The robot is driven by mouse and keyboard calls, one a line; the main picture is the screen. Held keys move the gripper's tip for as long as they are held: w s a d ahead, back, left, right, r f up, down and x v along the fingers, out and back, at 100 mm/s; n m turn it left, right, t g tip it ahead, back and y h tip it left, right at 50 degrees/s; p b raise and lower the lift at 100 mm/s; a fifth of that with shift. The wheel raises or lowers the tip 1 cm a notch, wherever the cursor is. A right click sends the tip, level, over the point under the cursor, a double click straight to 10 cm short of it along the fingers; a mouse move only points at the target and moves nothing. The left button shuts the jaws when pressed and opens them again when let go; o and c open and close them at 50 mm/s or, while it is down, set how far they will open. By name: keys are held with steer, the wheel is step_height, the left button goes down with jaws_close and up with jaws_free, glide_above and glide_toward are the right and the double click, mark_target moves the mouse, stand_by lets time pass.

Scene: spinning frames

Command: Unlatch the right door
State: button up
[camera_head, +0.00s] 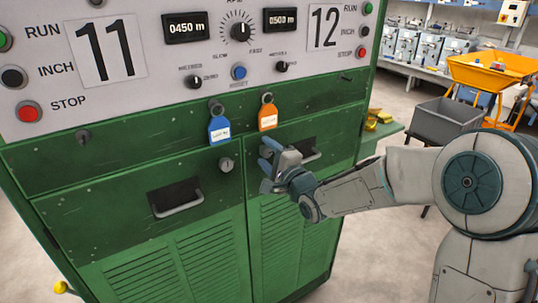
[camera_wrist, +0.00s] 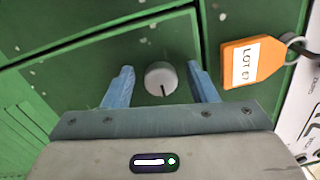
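The green cabinet's right door (camera_head: 290,225) has a round grey latch knob (camera_wrist: 161,78) with a dark line that points down in the wrist view. My gripper (camera_head: 268,163) is in front of the upper left corner of this door and hides the knob in the head view. In the wrist view my gripper (camera_wrist: 159,69) is open, with its blue fingers on either side of the knob. A gap shows on both sides, so neither finger appears to touch it. The right door's recessed handle (camera_head: 309,153) is partly hidden behind my gripper.
The left door has its own knob (camera_head: 226,164) and handle (camera_head: 176,197). A blue tag (camera_head: 219,128) and an orange tag (camera_head: 267,113) hang above the doors; the orange tag is close to my right finger in the wrist view (camera_wrist: 252,62). A grey bin (camera_head: 446,120) stands at right.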

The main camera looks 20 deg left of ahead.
steer(key=shift+d, duration=0.1)
steer(key=b+v, duration=0.1)
steer(key=v, duration=1.2)
steer(key=shift+s+d, duration=0.25)
steer(key=shift+s, duration=0.05)
steer(key=d+f+n+g+h, duration=0.1)
steer(key=d+f+n+h, duration=0.1)
steer(key=d+h, duration=0.5)
steer(key=d+f+n+h, duration=0.25)
steer(key=d+h, duration=0.25)
steer(key=d, duration=0.4)
steer(key=s+d+f+n+g+h, duration=0.1)
steer(key=s+d+g, duration=0.3)
steer(key=s, duration=0.5)
steer(key=s+d+n+g+h, duration=0.1)
steer(key=s+d+n+g, duration=0.3)
steer(key=s, duration=0.5)
steer(key=shift+s+d+f, duration=0.25)
steer(key=shift+d+f, duration=0.1)
steer(key=shift+f, duration=0.05)
steer(key=shift+n, duration=0.25)
